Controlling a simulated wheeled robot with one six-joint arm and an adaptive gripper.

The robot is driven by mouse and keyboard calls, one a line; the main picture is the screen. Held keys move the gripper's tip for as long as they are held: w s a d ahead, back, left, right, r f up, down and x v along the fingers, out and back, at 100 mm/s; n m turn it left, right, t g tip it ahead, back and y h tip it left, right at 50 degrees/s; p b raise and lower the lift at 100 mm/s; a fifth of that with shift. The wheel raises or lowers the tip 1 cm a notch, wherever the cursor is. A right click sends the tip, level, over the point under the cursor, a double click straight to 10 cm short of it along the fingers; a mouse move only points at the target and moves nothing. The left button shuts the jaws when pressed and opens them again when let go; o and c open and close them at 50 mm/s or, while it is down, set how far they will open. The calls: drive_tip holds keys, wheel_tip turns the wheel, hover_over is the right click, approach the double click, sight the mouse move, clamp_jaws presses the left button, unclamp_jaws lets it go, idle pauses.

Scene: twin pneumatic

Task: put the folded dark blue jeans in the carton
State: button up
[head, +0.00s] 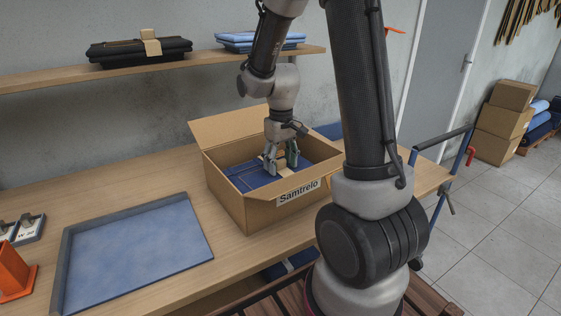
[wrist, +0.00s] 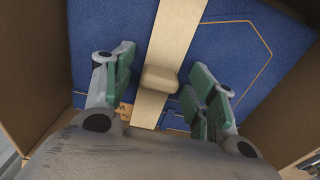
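The folded dark blue jeans (head: 248,174) lie inside the open carton (head: 262,212), which stands on the workbench and is labelled "Samtrelo". In the wrist view the jeans (wrist: 225,50) show orange stitching and a pale band (wrist: 178,40) with a raised tan knob (wrist: 160,80). My gripper (head: 280,166) reaches down into the carton over the jeans. In the wrist view its green-padded fingers (wrist: 163,92) are spread apart on either side of the knob, with a gap on both sides. Nothing is held. The jeans' underside is hidden.
A tray (head: 140,250) with a light blue bottom lies left of the carton. Dark folded clothes (head: 140,48) and blue ones (head: 258,40) lie on the wall shelf. An orange holder (head: 14,272) stands at the bench's left end. The carton's walls (wrist: 290,110) are close around my fingers.

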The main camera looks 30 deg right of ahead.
wheel_tip(320, 180, up, 12)
drive_tip(key=s+r+t, duration=0.1)
drive_tip(key=s+r, duration=0.1)
drive_tip(key=s, duration=0.4)
drive_tip(key=s+r+t, duration=0.1)
drive_tip(key=s+r, duration=0.1)
drive_tip(key=s, duration=0.5)
drive_tip(key=s+a+r+m+t, duration=0.1)
drive_tip(key=s+r+t, duration=0.1)
drive_tip(key=s, duration=0.4)
drive_tip(key=shift+s, duration=0.4)
drive_tip(key=shift+c, duration=0.5)
